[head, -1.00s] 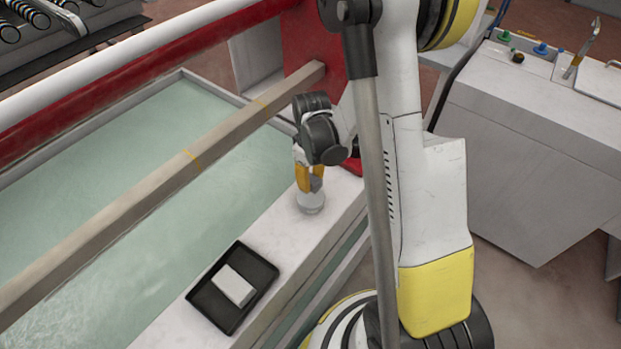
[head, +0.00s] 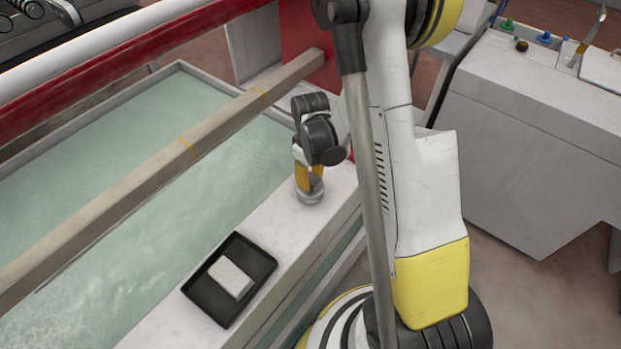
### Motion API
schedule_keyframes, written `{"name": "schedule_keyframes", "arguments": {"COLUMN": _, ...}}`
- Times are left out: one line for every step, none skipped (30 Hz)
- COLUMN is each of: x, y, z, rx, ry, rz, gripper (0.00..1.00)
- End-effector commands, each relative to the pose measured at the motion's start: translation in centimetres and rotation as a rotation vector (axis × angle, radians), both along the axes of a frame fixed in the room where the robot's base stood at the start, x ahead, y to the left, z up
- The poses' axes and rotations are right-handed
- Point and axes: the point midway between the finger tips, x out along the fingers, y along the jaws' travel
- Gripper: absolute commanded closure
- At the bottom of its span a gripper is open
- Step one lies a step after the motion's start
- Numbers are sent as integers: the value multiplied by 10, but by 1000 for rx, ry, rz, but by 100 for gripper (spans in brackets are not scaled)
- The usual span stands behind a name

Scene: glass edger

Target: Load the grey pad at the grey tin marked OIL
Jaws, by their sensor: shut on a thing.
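My gripper (head: 308,184), with orange fingers, points down on the pale ledge. It is shut on a small grey piece (head: 317,186), which looks like the grey pad; the fingers hide much of it. Directly beneath is a small round grey tin (head: 310,197) standing on the ledge. The piece is at or just inside the tin's top; I cannot tell how deep. No OIL marking can be read from here.
A black tray (head: 209,300) with a whitish block (head: 231,278) lies on the ledge (head: 277,231), nearer the camera. A water-filled trough (head: 110,140) lies to the left, crossed by a long beam (head: 150,182). A grey cabinet (head: 540,130) stands at right.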

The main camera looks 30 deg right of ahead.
Motion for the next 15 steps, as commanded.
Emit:
{"name": "schedule_keyframes", "arguments": {"x": 0, "y": 0, "z": 0, "rx": 0, "ry": 0, "rz": 0, "gripper": 95}}
{"name": "schedule_keyframes", "arguments": {"x": 0, "y": 0, "z": 0, "rx": 0, "ry": 0, "rz": 0, "gripper": 95}}
{"name": "schedule_keyframes", "arguments": {"x": 0, "y": 0, "z": 0, "rx": 0, "ry": 0, "rz": 0, "gripper": 95}}
{"name": "schedule_keyframes", "arguments": {"x": 0, "y": 0, "z": 0, "rx": 0, "ry": 0, "rz": 0, "gripper": 95}}
{"name": "schedule_keyframes", "arguments": {"x": 0, "y": 0, "z": 0, "rx": 0, "ry": 0, "rz": 0, "gripper": 95}}
{"name": "schedule_keyframes", "arguments": {"x": 0, "y": 0, "z": 0, "rx": 0, "ry": 0, "rz": 0, "gripper": 95}}
{"name": "schedule_keyframes", "arguments": {"x": 0, "y": 0, "z": -1, "rx": 0, "ry": 0, "rz": 0, "gripper": 95}}
{"name": "schedule_keyframes", "arguments": {"x": 0, "y": 0, "z": -1, "rx": 0, "ry": 0, "rz": 0, "gripper": 95}}
{"name": "schedule_keyframes", "arguments": {"x": 0, "y": 0, "z": -1, "rx": 0, "ry": 0, "rz": 0, "gripper": 95}}
{"name": "schedule_keyframes", "arguments": {"x": 0, "y": 0, "z": -2, "rx": 0, "ry": 0, "rz": 0, "gripper": 95}}
{"name": "schedule_keyframes", "arguments": {"x": 0, "y": 0, "z": -2, "rx": 0, "ry": 0, "rz": 0, "gripper": 95}}
{"name": "schedule_keyframes", "arguments": {"x": 0, "y": 0, "z": -3, "rx": 0, "ry": 0, "rz": 0, "gripper": 95}}
{"name": "schedule_keyframes", "arguments": {"x": 0, "y": 0, "z": -3, "rx": 0, "ry": 0, "rz": 0, "gripper": 95}}
{"name": "schedule_keyframes", "arguments": {"x": 0, "y": 0, "z": -3, "rx": 0, "ry": 0, "rz": 0, "gripper": 95}}
{"name": "schedule_keyframes", "arguments": {"x": 0, "y": 0, "z": -4, "rx": 0, "ry": 0, "rz": 0, "gripper": 95}}
